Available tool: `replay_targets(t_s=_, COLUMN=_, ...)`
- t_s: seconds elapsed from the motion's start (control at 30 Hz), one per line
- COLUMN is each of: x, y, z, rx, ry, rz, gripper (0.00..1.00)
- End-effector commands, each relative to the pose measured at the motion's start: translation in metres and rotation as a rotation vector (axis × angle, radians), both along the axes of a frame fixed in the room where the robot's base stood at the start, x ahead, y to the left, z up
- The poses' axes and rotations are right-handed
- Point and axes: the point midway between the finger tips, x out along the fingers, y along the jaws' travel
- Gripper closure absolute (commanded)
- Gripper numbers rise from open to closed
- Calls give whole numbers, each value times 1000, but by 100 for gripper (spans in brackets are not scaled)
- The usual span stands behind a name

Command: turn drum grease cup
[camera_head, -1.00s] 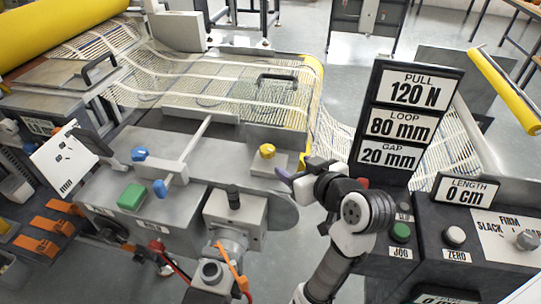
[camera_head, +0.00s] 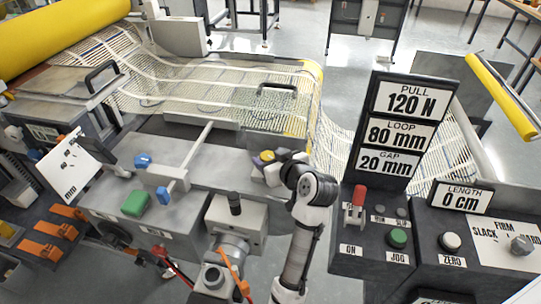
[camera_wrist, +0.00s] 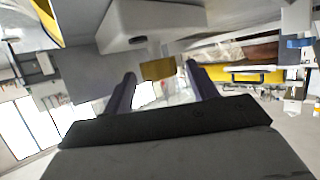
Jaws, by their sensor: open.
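The yellow grease cup (camera_head: 266,156) sits on the grey machine bed near the drum end, at the middle of the head view. My gripper (camera_head: 263,163) is right at it, with a purple fingertip beside it and part of the cup hidden. In the wrist view my gripper (camera_wrist: 160,72) is open, with its two dark fingers apart. A yellow piece (camera_wrist: 158,69), which looks like the cup, shows in the gap between the fingertips. I cannot tell whether either finger touches it.
A grey post with a black knob (camera_head: 235,203) stands just left of my arm. The sign tower (camera_head: 383,172) and a control box with a red lever (camera_head: 358,196) are close on the right. A mesh web (camera_head: 220,82) runs behind the cup.

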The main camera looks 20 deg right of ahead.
Motion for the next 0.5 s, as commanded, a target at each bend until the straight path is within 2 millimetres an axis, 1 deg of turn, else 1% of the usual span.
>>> replay_targets(t_s=0.3, x=3, y=1, z=-1, rx=0, ry=0, rz=0, gripper=42)
replay_targets(t_s=0.37, x=3, y=0, z=-1, rx=0, ry=0, rz=0, gripper=49)
replay_targets(t_s=0.5, x=3, y=0, z=-1, rx=0, ry=0, rz=0, gripper=67)
